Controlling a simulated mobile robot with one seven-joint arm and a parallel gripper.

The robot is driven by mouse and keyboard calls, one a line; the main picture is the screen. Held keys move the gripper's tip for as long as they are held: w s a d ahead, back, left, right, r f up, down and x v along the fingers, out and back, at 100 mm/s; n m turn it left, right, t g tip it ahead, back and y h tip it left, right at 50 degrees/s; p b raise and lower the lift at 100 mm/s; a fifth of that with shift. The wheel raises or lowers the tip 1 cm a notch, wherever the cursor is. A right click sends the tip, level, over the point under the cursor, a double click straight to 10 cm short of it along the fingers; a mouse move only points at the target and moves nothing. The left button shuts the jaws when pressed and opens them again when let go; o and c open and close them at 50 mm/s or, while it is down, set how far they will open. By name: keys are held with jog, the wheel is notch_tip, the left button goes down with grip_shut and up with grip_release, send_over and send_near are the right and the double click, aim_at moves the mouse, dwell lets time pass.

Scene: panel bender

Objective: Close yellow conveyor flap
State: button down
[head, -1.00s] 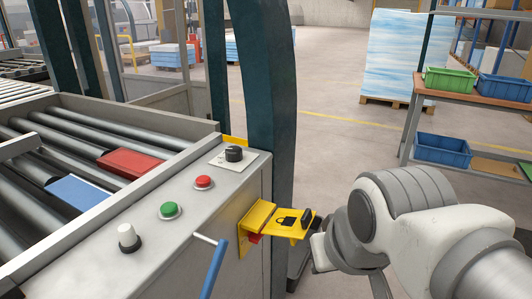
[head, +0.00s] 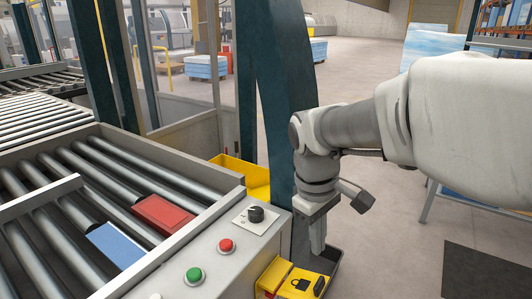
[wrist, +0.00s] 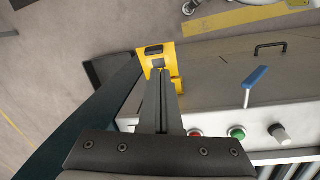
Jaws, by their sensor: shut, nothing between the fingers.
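The yellow flap (head: 300,284) sticks out from the side of the grey control panel, at the bottom edge of the head view. It bears a black padlock mark and a dark grip. It also shows in the wrist view (wrist: 146,62), with the dark grip near its far end. My gripper (head: 318,252) points down just beyond the flap, its fingers together and empty. In the wrist view the closed fingers (wrist: 158,74) overlap part of the yellow flap. I cannot tell whether the tips touch it.
The panel top carries a black knob (head: 255,214), a red button (head: 226,246) and a green button (head: 194,275). A dark green post (head: 282,120) stands close to my gripper. A blue-handled lever (wrist: 255,77) stands beside the panel.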

jog(key=w+a+r+n+g+p, duration=0.1)
jog(key=w+r+n+g+p, duration=0.1)
jog(key=w+n+p, duration=0.15)
jog(key=h+b, duration=0.1)
send_near(317, 282)
jog(key=x, duration=0.7)
dwell(0.4)
